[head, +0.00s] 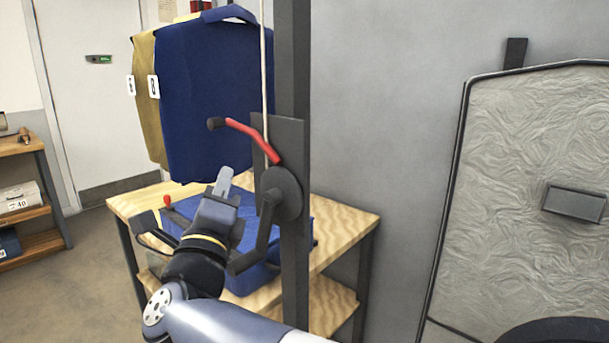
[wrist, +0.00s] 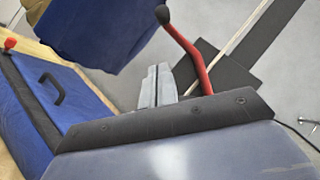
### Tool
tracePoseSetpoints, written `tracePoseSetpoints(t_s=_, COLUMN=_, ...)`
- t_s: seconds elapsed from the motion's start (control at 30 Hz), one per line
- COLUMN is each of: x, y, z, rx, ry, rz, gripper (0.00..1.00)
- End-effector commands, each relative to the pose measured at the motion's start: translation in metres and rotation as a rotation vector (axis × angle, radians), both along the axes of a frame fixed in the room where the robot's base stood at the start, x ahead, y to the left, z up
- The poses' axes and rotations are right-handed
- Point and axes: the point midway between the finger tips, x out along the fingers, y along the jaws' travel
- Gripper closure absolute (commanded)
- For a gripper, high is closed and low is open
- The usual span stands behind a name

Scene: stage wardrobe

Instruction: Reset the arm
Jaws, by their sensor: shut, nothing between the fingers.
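My gripper (head: 223,180) is shut and empty in the head view, raised on my arm in front of the wooden table. Its two pale fingers lie together in the wrist view (wrist: 157,84). A red lever (head: 252,138) with a black knob is on the dark post, up and right of my fingertips. In the wrist view the red lever (wrist: 188,52) passes close to the right of the fingers; I cannot tell whether they touch. My gripper and forearm hide part of the blue case.
A blue case (head: 265,205) lies on the wooden table (head: 345,215). Blue and mustard garments (head: 215,95) hang behind. A dark post (head: 294,60) with a rope and a round hub (head: 283,192) stands close right. A framed panel (head: 525,150) is at far right, shelves (head: 35,205) at left.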

Motion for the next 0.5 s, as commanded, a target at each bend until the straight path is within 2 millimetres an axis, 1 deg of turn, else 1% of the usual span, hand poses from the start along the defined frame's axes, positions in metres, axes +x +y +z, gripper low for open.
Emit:
tracePoseSetpoints(t_s=0.03, x=-0.01, y=0.002, z=-0.005, rx=-0.001, ry=0.001, rz=0.005, gripper=1.0)
tracePoseSetpoints(t_s=0.1, x=-0.022, y=0.004, z=-0.012, rx=-0.001, ry=0.0, rz=0.006, gripper=1.0)
tracePoseSetpoints(t_s=0.37, x=-0.061, y=0.007, z=-0.034, rx=-0.002, ry=0.0, rz=0.004, gripper=1.0)
tracePoseSetpoints(t_s=0.4, x=-0.062, y=0.007, z=-0.034, rx=-0.001, ry=-0.001, rz=0.002, gripper=1.0)
tracePoseSetpoints(t_s=0.5, x=-0.043, y=0.003, z=-0.022, rx=0.001, ry=-0.001, rz=-0.005, gripper=1.0)
